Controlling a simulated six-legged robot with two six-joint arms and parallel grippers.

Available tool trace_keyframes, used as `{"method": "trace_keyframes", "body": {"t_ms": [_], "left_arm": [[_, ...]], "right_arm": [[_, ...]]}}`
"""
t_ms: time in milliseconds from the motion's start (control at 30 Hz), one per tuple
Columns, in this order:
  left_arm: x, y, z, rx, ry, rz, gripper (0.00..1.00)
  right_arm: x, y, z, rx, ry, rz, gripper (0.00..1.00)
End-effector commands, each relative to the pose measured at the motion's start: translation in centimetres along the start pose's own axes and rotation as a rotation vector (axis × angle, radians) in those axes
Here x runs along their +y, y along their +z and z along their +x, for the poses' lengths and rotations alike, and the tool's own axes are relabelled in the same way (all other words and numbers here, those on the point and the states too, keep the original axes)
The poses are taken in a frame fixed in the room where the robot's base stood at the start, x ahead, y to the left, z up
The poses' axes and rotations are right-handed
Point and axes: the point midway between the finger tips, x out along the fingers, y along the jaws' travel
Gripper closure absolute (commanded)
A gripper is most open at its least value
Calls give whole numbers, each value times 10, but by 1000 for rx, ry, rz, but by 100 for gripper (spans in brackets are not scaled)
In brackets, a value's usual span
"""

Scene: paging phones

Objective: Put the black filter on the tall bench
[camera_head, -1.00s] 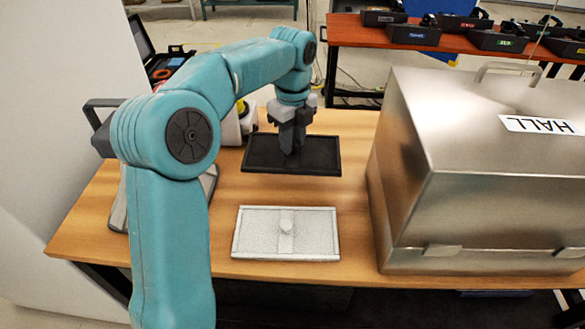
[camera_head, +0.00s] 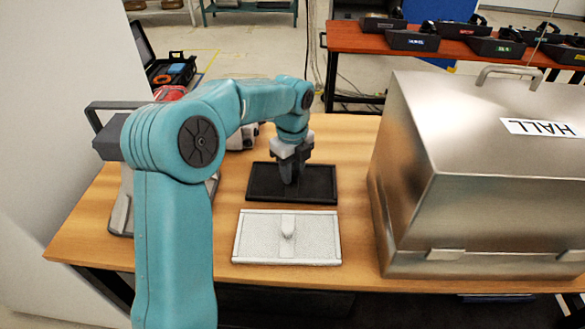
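The black filter (camera_head: 320,188) is a flat, dark rectangular panel over the wooden bench (camera_head: 85,235), behind a white filter. My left gripper (camera_head: 290,180) points down at the black filter's middle and appears shut on its handle, which the fingers hide. The black filter looks level and very low over the bench top; I cannot tell whether it touches. The white filter (camera_head: 257,238) lies flat at the bench's front, with a small knob in its middle. My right gripper is not in view.
A large metal box (camera_head: 470,215) labelled HALL stands close on the right. A grey device (camera_head: 122,215) stands at the left, partly behind my arm. Bare wood lies behind the black filter.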

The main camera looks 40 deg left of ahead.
Motion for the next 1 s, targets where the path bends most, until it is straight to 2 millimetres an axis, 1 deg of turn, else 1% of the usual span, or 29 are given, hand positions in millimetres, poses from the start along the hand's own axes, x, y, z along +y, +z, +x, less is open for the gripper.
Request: {"method": "trace_keyframes", "body": {"t_ms": [33,67,333,467,567,700,800,900,1000], "left_arm": [[0,0,0,0,1,0,52],[0,0,0,0,1,0,46],[0,0,-1,0,1,0,46],[-1,0,-11,-2,-3,0,46],[-1,0,-30,-2,-4,1,46],[-1,0,-65,-3,-5,1,46],[-1,0,-88,-3,-4,0,46],[-1,0,-106,-2,-3,0,46],[-1,0,-117,-1,-1,1,46]], "right_arm": [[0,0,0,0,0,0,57],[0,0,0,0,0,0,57],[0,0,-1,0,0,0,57],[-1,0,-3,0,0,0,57],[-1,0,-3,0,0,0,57],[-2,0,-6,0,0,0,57],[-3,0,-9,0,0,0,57],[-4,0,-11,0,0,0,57],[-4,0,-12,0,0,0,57]]}}
